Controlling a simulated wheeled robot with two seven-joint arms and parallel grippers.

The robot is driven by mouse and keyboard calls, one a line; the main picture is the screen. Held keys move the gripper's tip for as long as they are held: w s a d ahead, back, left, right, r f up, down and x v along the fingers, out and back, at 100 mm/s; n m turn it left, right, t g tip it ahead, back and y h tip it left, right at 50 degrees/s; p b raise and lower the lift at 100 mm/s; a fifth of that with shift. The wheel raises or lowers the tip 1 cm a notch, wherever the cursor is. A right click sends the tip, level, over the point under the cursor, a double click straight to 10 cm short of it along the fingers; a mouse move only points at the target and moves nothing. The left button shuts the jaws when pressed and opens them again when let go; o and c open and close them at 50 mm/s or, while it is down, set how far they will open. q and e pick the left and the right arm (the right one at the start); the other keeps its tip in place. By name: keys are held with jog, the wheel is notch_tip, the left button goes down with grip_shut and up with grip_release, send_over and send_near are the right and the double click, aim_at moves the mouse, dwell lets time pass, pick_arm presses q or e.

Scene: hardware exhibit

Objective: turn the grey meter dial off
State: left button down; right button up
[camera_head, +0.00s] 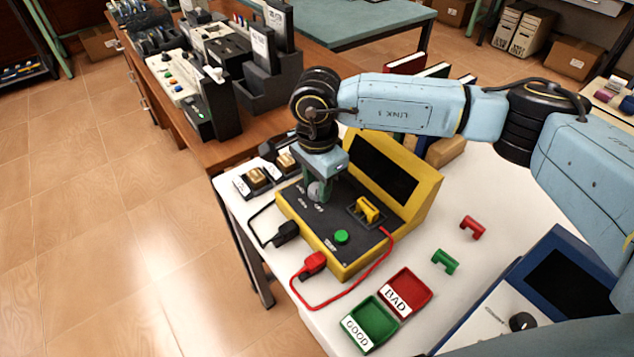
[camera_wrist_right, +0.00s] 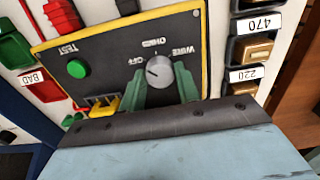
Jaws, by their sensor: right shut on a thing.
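The yellow meter (camera_head: 430,205) with a dark sloped panel stands on the white table. Its grey dial (camera_head: 314,191) is at the panel's left part and shows closer in the right wrist view (camera_wrist_right: 158,70). My right gripper (camera_wrist_right: 160,85) has its green fingers on either side of the dial, shut on it. OFF, OHMS and WIRE labels sit around the dial. A dark mark on the dial's face points toward the OFF side, though its exact angle is hard to tell. In the head view my right gripper (camera_head: 318,188) partly hides the dial. My left gripper is not in view.
A green TEST button (camera_head: 341,236) and a yellow holder (camera_head: 367,210) are on the panel. Red (camera_head: 315,262) and black (camera_head: 286,231) plugs lie beside the meter. Green GOOD (camera_head: 371,322) and red BAD (camera_head: 408,286) trays are in front. A blue device (camera_head: 545,250) stands at the right.

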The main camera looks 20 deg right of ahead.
aim_at(317, 187)
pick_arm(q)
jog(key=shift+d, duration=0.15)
pick_arm(e)
jog(key=shift+r, duration=0.1)
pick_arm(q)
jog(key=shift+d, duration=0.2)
pick_arm(e)
jog(key=o, duration=1)
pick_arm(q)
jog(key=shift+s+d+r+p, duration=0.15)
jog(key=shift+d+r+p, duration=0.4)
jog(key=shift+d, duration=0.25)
pick_arm(e)
notch_tip(317, 187, up, 13)
jog(key=shift+r, duration=0.15)
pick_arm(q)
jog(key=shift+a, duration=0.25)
